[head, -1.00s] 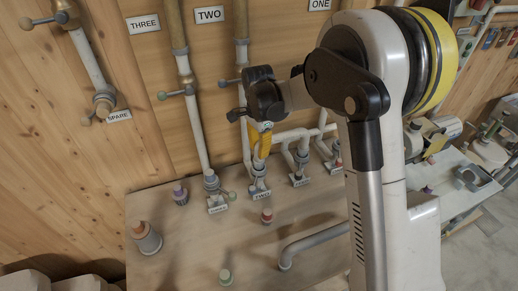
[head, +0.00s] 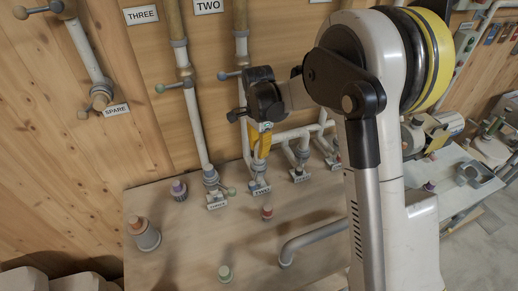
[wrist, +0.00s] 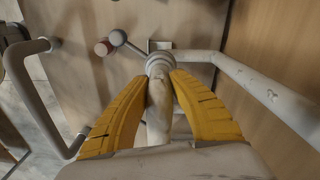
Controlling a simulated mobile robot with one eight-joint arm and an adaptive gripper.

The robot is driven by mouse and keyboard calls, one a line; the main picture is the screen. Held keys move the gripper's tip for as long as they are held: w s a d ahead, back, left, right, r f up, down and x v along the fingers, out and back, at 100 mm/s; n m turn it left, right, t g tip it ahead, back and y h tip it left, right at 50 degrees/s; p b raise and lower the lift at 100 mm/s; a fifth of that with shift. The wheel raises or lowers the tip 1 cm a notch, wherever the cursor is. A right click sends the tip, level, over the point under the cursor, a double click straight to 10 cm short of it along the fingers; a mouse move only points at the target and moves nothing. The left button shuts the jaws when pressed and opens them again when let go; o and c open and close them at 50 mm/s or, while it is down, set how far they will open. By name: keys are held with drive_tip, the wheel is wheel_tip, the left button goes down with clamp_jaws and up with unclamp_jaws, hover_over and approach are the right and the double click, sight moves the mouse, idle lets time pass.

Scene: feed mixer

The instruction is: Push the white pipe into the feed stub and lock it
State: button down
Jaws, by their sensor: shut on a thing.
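My gripper (head: 261,153) is above the middle one of three labelled stubs on the bench, its yellow fingers pointing down. In the wrist view my gripper (wrist: 158,85) has its fingers on both sides of a white pipe (wrist: 159,112) and is shut on it. The pipe's far end meets a grey-white collar (wrist: 160,63). I cannot tell how deep it sits. In the head view the feed stub (head: 258,184) is below the fingers, and the pipe is mostly hidden by them. A lever with a round knob (wrist: 118,38) sticks out beside the collar.
A white pipe runs down to the stub (head: 211,178) on the left. Bent white pipework (head: 300,134) lies close on the right. A grey bent pipe (head: 315,241) rises from the bench front. Several coloured-cap pieces, such as a red one (head: 267,212), stand on the bench.

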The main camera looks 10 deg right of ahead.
drive_tip(key=c, duration=1.2)
unclamp_jaws()
drive_tip(key=shift+f, duration=0.1)
wheel_tip(320, 180, up, 12)
drive_tip(key=shift+r, duration=0.1)
drive_tip(key=s+d+n+t+b, duration=0.2)
drive_tip(key=s+d+n+b, duration=0.15)
drive_tip(key=s, duration=0.35)
drive_tip(key=s+d+n+t+b, duration=0.2)
drive_tip(key=s+n+b, duration=0.2)
drive_tip(key=s, duration=0.3)
drive_tip(key=s+d+f+n+t+b, duration=0.2)
drive_tip(key=s+f+n, duration=0.4)
drive_tip(key=s+f, duration=0.3)
drive_tip(key=shift+s+d+t+b, duration=0.4)
drive_tip(key=shift+s+t+b, duration=0.3)
drive_tip(key=shift+s+b, duration=0.5)
